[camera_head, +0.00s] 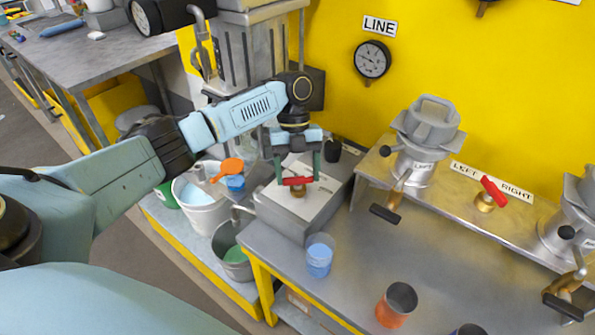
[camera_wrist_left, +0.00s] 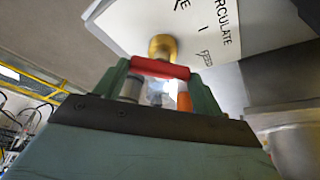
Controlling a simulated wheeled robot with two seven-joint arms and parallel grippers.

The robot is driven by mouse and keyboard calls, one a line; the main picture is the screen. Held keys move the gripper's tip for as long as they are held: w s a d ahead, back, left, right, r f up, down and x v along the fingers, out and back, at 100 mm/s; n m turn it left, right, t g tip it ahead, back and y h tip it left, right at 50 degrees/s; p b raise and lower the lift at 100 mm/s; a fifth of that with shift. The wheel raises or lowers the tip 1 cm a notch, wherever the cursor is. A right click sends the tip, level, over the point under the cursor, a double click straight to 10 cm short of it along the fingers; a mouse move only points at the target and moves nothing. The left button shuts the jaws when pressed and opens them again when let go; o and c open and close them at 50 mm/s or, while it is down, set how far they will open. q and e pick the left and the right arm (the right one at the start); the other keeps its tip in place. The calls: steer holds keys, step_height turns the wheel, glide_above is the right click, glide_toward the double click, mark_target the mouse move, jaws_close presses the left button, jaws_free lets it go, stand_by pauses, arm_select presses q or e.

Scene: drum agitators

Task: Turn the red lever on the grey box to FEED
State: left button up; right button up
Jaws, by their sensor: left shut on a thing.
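The grey box (camera_head: 298,228) stands on the bench, with a pale label plate (camera_head: 324,187) on its top. A red lever (camera_head: 297,181) sits on a brass fitting (camera_head: 299,191) on the plate. My left gripper (camera_head: 297,176) comes down from above with its fingers at the lever, shut on it. In the left wrist view the red lever (camera_wrist_left: 160,68) lies across between the green fingers, by the brass fitting (camera_wrist_left: 162,46). Lettering on the plate (camera_wrist_left: 200,22) reads partly "CIRCULATE", and another word looks like "FEED". My right gripper is not in view.
A second red lever (camera_head: 493,190) stands on the shelf marked LEFT and RIGHT. Grey agitators (camera_head: 424,140) stand on that shelf. A blue cup (camera_head: 319,256) and an orange cup (camera_head: 397,303) are on the bench. A white bucket (camera_head: 200,205) stands left of the box.

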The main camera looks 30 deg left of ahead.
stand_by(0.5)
arm_select(q)
steer(key=o, duration=1)
steer(key=shift+r, duration=0.1)
steer(key=v, duration=0.7)
steer(key=shift+w+r, duration=0.15)
